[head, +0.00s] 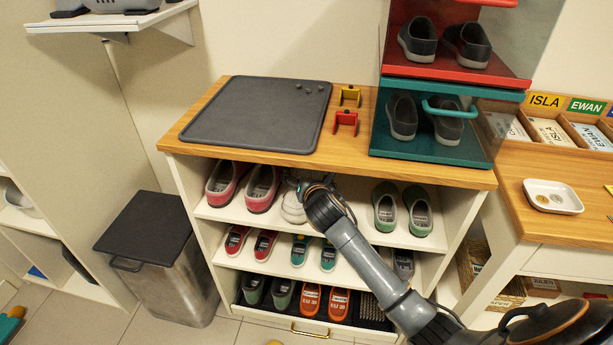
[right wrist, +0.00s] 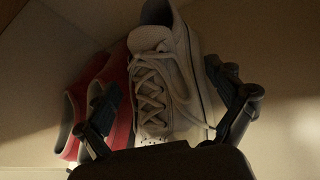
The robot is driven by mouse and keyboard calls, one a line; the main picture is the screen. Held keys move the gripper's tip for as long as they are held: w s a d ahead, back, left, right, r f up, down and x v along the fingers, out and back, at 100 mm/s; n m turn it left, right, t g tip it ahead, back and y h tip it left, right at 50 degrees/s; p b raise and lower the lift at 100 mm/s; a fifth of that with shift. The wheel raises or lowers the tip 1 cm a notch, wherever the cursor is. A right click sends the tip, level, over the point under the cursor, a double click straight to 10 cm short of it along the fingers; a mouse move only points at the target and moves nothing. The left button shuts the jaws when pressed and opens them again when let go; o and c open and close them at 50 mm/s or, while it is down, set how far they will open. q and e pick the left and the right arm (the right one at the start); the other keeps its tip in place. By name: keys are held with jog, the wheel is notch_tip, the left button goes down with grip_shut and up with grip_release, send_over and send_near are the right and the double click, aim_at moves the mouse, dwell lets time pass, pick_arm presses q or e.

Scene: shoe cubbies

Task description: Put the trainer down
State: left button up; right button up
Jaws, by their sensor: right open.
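The trainer (head: 293,208) is pale with laces and sits on the top shelf of the cubby unit, partly hidden behind my right gripper (head: 305,190) in the head view. In the right wrist view the trainer (right wrist: 163,88) lies between the two spread fingers of my right gripper (right wrist: 163,100), its laces facing the camera. The gripper is open, with one finger on each side of the shoe. Whether either finger touches it is hard to tell. My left gripper is not in view.
Red shoes (head: 262,188) stand close on the trainer's left and green shoes (head: 388,208) further right on the same shelf. Above is the wooden top (head: 350,160) with a grey mat (head: 262,112). A lower shelf (head: 280,262) holds smaller shoes.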

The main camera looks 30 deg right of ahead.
jog(key=shift+r, duration=0.1)
